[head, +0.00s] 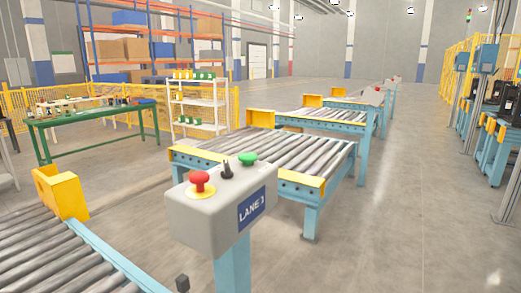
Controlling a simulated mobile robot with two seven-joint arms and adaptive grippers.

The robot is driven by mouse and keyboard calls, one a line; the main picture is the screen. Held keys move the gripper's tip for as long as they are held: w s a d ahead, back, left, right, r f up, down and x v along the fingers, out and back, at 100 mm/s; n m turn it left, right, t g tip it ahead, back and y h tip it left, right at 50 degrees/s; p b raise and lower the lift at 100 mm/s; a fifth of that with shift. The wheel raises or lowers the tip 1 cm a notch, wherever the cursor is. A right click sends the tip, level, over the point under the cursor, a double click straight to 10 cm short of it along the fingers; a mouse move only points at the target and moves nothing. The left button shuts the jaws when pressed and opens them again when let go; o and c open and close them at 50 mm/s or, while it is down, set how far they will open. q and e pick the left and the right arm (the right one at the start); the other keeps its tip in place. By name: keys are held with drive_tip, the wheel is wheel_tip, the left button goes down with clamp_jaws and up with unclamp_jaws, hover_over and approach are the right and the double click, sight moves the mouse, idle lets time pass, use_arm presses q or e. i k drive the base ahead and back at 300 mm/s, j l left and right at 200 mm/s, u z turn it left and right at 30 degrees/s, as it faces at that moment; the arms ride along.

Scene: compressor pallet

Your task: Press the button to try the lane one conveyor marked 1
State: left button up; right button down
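A grey control box (222,212) stands on a light blue post (232,265) in the near middle of the head view. Its blue label (251,208) reads LANE and a last character that looks like 1. On its sloped top are a red mushroom button (201,181) on a yellow ring, a black selector switch (227,168) and a green button (247,159). The roller conveyor (262,158) with blue frame and yellow end stops is just behind the box. Its rollers look bare. Neither of my grippers is in view.
Another roller conveyor (60,262) fills the lower left, with a yellow bracket (62,192). A small dark block (182,283) shows at the bottom edge. A green workbench (90,116) and white shelf (201,104) stand behind. The floor on the right (400,210) is clear.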

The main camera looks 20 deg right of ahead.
sight(247, 158)
drive_tip(key=i+l, duration=0.1)
drive_tip(key=l, duration=0.25)
drive_tip(key=i+l, duration=0.15)
drive_tip(key=l, duration=0.2)
drive_tip(key=i+l, duration=0.1)
drive_tip(key=l, duration=0.3)
drive_tip(key=i+l, duration=0.1)
drive_tip(key=l, duration=0.25)
